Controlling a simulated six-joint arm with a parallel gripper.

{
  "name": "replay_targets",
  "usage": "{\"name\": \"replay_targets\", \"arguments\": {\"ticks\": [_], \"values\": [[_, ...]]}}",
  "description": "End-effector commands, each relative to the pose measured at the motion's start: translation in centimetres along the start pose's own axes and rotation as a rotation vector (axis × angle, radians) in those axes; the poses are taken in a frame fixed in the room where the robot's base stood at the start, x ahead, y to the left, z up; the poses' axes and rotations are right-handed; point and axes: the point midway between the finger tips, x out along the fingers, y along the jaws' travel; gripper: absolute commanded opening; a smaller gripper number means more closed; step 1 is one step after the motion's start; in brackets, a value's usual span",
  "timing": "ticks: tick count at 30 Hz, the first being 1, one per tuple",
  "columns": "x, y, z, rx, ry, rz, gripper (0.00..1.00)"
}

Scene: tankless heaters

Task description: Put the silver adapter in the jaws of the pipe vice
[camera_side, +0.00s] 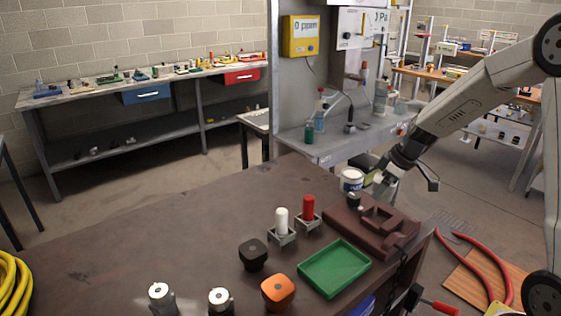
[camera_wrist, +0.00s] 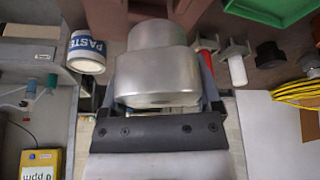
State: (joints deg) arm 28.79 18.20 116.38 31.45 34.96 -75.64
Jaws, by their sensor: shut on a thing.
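My gripper (camera_wrist: 158,100) is shut on the silver adapter (camera_wrist: 155,75), a stepped metal cylinder that fills the middle of the wrist view. The wider part is between the fingers and the narrower part points away from the wrist. In the side view my gripper (camera_side: 378,183) is above the far right part of the bench, just behind the pipe vice; the adapter is hard to make out there. The brown-red pipe vice (camera_side: 390,222) sits at the bench's right edge. Its body (camera_wrist: 112,18) shows at the top of the wrist view, partly hidden by the adapter.
A white PASTE tub (camera_side: 351,180) stands close to my gripper. A green tray (camera_side: 334,268) lies in front of the vice. Red (camera_side: 308,208) and white (camera_side: 281,220) cylinders stand in holders to its left. Black (camera_side: 253,254) and orange (camera_side: 278,293) pieces are nearer. The bench's left part is mostly clear.

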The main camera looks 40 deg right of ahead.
Motion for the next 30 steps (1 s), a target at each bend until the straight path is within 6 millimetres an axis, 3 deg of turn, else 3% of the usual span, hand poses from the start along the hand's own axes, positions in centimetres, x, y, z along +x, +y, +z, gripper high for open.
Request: {"name": "replay_targets", "arguments": {"ticks": [14,30], "values": [[0.8,0.1,0.3,0.000,0.001,0.002,0.00],[4.5,0.0,1.9,0.000,0.001,0.001,0.00]]}}
